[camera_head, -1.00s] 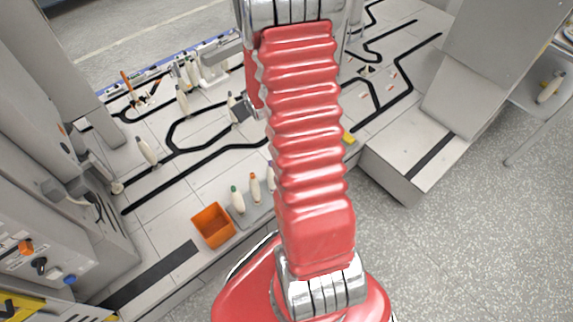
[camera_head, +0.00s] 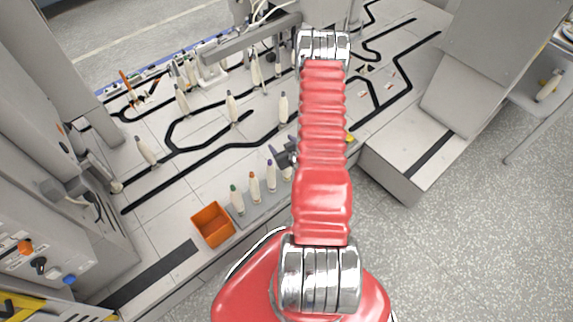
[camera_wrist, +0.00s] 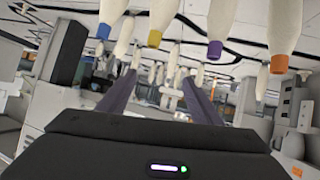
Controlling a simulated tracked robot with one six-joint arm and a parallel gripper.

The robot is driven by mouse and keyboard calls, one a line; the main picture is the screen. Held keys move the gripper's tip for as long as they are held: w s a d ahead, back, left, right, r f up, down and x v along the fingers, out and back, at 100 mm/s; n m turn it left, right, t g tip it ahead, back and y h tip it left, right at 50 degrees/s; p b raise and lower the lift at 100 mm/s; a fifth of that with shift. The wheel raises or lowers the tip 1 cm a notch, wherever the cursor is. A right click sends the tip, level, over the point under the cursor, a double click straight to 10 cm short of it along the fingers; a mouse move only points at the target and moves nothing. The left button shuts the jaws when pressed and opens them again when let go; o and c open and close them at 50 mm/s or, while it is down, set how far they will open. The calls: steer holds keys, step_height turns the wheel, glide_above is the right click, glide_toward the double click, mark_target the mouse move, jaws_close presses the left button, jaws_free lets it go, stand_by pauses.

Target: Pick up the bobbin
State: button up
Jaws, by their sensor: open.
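A row of white bobbins with coloured tips stands on a grey tray (camera_head: 256,212): a green-tipped bobbin (camera_head: 238,202), an orange-tipped bobbin (camera_head: 255,189) and a purple-tipped bobbin (camera_head: 271,177), with another partly hidden by my arm. My gripper (camera_head: 280,154) is open just behind the right end of the row. In the wrist view its two dark fingers (camera_wrist: 160,90) are apart with nothing clasped. Which bobbin is meant cannot be told.
An orange bin (camera_head: 212,226) sits left of the tray. Several more bobbins stand on the black-lined deck behind, including one (camera_head: 283,108) close behind my gripper and another (camera_head: 231,106) to its left. A grey step block (camera_head: 415,160) is at right.

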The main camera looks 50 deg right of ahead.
steer(key=m+h, duration=0.1)
glide_above(290, 169)
steer(key=s+a, duration=0.4)
step_height(290, 169, down, 7)
steer(key=s+a+f+m+t+h, duration=0.1)
steer(key=s+a+f, duration=0.1)
steer(key=s, duration=0.3)
steer(key=shift+f+m, duration=0.4)
steer(key=shift+f, duration=0.45)
steer(key=x, duration=0.8)
steer(key=shift+w+d, duration=0.15)
steer(key=shift+w, duration=0.15)
steer(key=shift+r+x, duration=0.15)
steer(key=shift+x, duration=1.15)
steer(key=shift+r+x, duration=0.15)
steer(key=shift+x, duration=1.15)
steer(key=shift+d, duration=0.1)
